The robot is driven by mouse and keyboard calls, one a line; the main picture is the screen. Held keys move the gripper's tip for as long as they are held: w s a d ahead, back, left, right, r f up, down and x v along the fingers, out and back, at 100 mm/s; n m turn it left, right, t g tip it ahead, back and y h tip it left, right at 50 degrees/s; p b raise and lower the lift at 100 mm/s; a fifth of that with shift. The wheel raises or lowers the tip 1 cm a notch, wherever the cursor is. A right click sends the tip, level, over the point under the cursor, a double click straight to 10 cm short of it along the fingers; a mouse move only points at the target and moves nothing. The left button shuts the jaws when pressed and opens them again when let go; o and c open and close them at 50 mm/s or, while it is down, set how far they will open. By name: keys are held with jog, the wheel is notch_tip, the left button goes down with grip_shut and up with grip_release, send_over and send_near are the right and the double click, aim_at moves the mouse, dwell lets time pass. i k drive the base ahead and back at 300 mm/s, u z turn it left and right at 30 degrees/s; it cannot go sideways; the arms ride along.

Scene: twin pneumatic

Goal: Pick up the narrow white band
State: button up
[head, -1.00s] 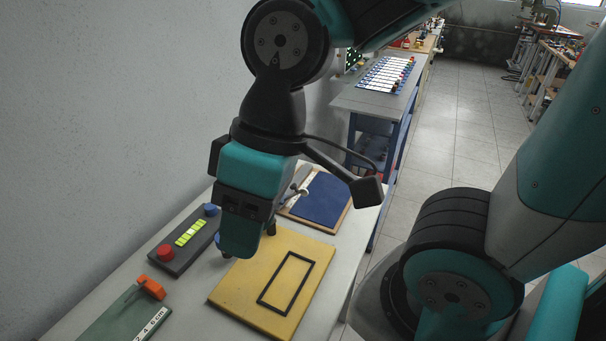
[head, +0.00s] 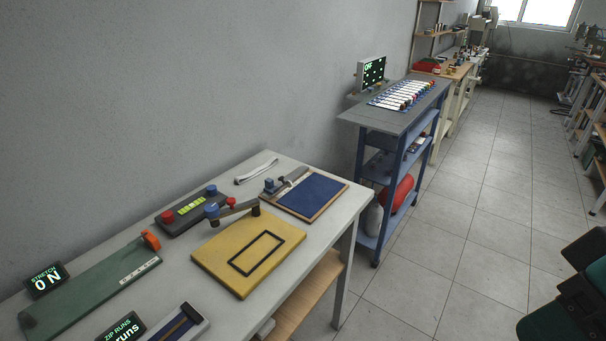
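A narrow white band (head: 256,171) lies on the grey table at its back edge by the wall. It looks like a slim, flattened loop. It is apart from the blue-faced board on its right and the dark control box in front of it. Only part of my arm shows, dark and teal at the lower right edge of the head view, far from the band. I cannot make out my gripper's fingers.
On the table (head: 308,243) are a yellow board (head: 215,254) with a black rectangle, a blue-faced board (head: 312,195), a dark box (head: 185,211) with coloured buttons, and a green board (head: 90,298). A blue cart (head: 388,125) stands beyond, with open floor to the right.

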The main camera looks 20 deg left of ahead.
aim_at(271, 161)
jog(key=u, duration=0.05)
jog(key=i, duration=1.4)
jog(key=u, duration=1.35)
jog(key=i, duration=0.6)
jog(key=u, duration=0.6)
